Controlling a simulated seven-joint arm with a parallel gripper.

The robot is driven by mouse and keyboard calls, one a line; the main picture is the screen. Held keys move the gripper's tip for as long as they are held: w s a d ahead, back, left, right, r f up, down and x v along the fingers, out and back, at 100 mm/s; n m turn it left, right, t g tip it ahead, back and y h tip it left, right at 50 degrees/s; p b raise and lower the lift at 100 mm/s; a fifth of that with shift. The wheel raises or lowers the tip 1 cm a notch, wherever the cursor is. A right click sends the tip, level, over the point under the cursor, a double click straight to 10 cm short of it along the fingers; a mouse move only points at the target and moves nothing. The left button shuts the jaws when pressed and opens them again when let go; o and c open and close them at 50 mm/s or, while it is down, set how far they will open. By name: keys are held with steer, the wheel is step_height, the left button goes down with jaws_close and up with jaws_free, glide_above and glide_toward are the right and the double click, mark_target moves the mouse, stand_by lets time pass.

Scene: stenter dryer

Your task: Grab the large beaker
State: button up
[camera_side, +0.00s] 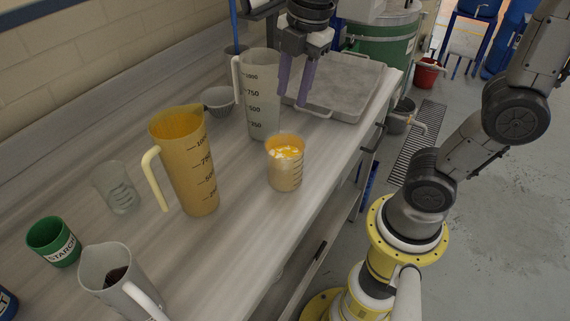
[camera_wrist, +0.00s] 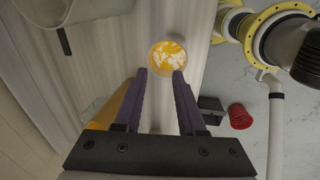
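Two large graduated beakers with handles stand upright on the bench in the side view: a clear one (camera_side: 261,105) at the back and an amber one (camera_side: 190,165) nearer the camera. My gripper (camera_side: 291,98) points down just right of the clear beaker's top; its purple fingers are apart with nothing visibly held. Whether they touch that beaker cannot be told. A smaller beaker (camera_side: 284,172) with yellow and white contents stands nearer the camera. The wrist view shows the smaller beaker (camera_wrist: 167,58) beyond the open fingertips (camera_wrist: 160,74). An amber surface (camera_wrist: 103,112) is partly hidden behind the left finger.
A grey tray (camera_side: 352,102) lies right of my gripper, and a grey bowl (camera_side: 217,103) sits left of the clear beaker. A small clear beaker (camera_side: 118,188), a green starch cup (camera_side: 50,242) and a jug (camera_side: 108,268) with dark contents stand nearer the camera. The bench's front edge is at right.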

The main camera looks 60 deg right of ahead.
mark_target(269, 159)
steer(key=shift+w+a+f+n+g, duration=0.3)
steer(key=shift+w+f, duration=0.4)
steer(key=shift+f, duration=2.35)
steer(key=shift+w+a+f+n+g, duration=0.35)
steer(key=shift+w+f, duration=0.4)
steer(key=shift+f, duration=2.25)
steer(key=shift+w+a+f+n+g, duration=0.15)
steer(key=shift+w+a+f+g, duration=0.4)
steer(key=shift+f, duration=2.5)
steer(key=shift+w+d, duration=0.15)
jaws_close()
